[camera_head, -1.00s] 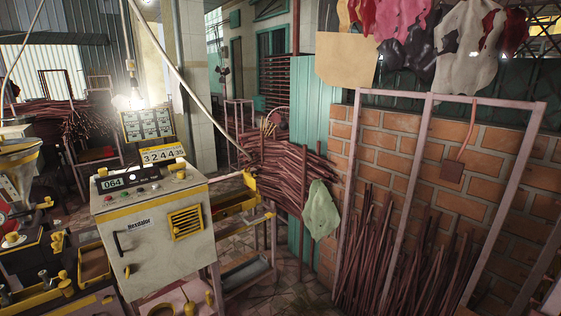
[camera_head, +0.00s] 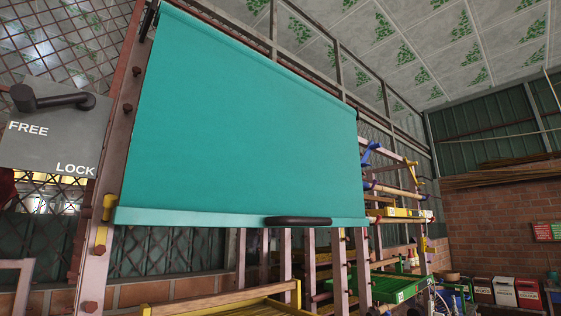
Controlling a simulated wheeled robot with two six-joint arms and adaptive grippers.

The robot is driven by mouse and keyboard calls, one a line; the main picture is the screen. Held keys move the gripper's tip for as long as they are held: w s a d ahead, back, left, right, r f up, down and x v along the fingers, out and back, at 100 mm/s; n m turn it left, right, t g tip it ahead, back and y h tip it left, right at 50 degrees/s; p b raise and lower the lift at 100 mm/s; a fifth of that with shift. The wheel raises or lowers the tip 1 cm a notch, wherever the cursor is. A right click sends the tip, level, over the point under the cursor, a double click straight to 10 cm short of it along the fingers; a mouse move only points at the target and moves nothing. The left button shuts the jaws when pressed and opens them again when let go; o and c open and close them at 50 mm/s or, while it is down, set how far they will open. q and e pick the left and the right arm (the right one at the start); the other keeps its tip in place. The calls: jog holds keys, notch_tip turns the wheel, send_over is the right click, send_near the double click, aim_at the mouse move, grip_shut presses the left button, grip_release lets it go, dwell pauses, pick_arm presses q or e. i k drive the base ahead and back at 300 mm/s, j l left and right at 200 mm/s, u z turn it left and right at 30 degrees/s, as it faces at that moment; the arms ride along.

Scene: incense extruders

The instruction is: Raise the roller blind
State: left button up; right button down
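The roller blind (camera_head: 245,120) is a teal sheet hanging partly down in a metal frame, in the head view. Its bottom bar (camera_head: 190,217) has a dark handle (camera_head: 298,220) to the right of its middle. Below the bar the frame is open and shelving shows through. To the left, a grey plate (camera_head: 55,130) marked FREE and LOCK carries a dark lever (camera_head: 50,98). The lever's knob end is at the upper left, above the word FREE. A yellow catch (camera_head: 109,206) sits on the left post beside the bar's end. Neither gripper is in view.
A wooden tray with yellow edges (camera_head: 225,302) lies below the blind. Racks with a green crate (camera_head: 395,287) stand to the right. Several bins (camera_head: 504,291) line the brick wall at the far right. Metal mesh (camera_head: 70,40) fills the upper left.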

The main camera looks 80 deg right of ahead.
aim_at(123, 215)
jog(key=z, duration=2.7)
